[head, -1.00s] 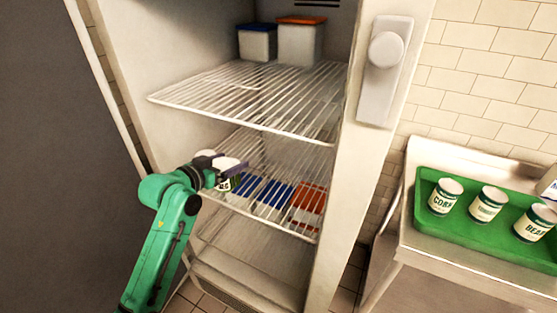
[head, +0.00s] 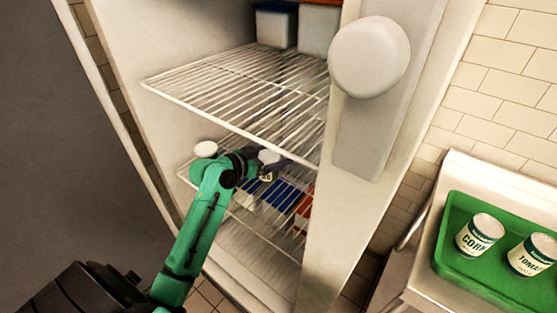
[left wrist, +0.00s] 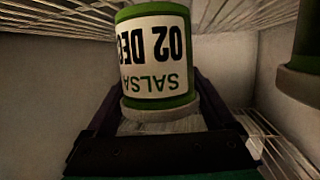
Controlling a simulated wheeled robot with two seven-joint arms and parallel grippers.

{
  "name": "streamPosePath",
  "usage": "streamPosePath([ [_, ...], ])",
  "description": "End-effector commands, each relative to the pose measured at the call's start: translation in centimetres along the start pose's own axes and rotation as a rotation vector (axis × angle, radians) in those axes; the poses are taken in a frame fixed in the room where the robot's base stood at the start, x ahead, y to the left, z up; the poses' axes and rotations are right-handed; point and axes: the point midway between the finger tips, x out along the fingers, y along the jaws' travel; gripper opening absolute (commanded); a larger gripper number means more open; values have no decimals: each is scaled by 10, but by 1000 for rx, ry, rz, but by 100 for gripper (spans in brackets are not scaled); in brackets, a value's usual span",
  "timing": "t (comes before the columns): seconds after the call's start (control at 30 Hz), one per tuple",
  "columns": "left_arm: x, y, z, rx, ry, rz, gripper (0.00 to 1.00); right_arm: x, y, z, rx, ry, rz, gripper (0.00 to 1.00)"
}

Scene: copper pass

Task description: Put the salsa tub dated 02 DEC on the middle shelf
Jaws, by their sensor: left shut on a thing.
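My left gripper (head: 264,168) is shut on a green salsa tub (left wrist: 155,60) with a white label. In the left wrist view the label reads SALSA 02 DEC, upside down, and the tub sits between the two fingers. In the head view the held tub (head: 268,158) is partly hidden by the gripper. It is inside the fridge, below the upper wire shelf (head: 235,90) and at the lower wire shelf (head: 222,196). I cannot tell whether it touches the wires. My right gripper is not in view.
Another tub with a pale lid (head: 206,149) stands left of the gripper; a green tub (left wrist: 306,45) shows at the wrist view's right edge. The fridge's right wall (head: 322,230) is close. A green tray (head: 450,262) holds cans outside.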

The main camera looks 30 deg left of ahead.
Motion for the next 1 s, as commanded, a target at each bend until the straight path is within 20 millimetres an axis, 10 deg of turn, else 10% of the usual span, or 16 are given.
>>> streamPosePath([
  [0.4,8,0,25,1,0,0,5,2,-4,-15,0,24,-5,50],
  [0.43,8,0,26,0,-1,0,92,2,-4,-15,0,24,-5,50],
  [0.47,8,0,25,0,-1,0,100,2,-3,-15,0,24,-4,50],
  [1.0,-29,0,26,3,-3,-2,100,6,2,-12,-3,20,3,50],
])
